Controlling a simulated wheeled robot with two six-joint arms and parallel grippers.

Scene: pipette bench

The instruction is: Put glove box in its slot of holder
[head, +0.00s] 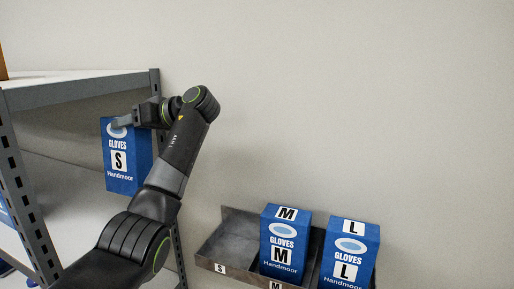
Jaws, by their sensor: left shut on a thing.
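A blue glove box marked S (121,182) hangs upright at the left, in front of the shelf unit. My left gripper (128,121) is shut on its upper part; the arm covers some of the box's right side. The grey metal holder (236,225) is on the wall at the lower right. Its left slot, labelled S, is empty. A blue box marked M (281,232) stands in the middle slot and a blue box marked L (349,252) in the right one. My right gripper is not in view.
A metal shelf unit (75,94) with dark perforated posts stands at the left, close to the held box. Part of another blue item shows at the left edge. The wall (350,100) above the holder is bare and free.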

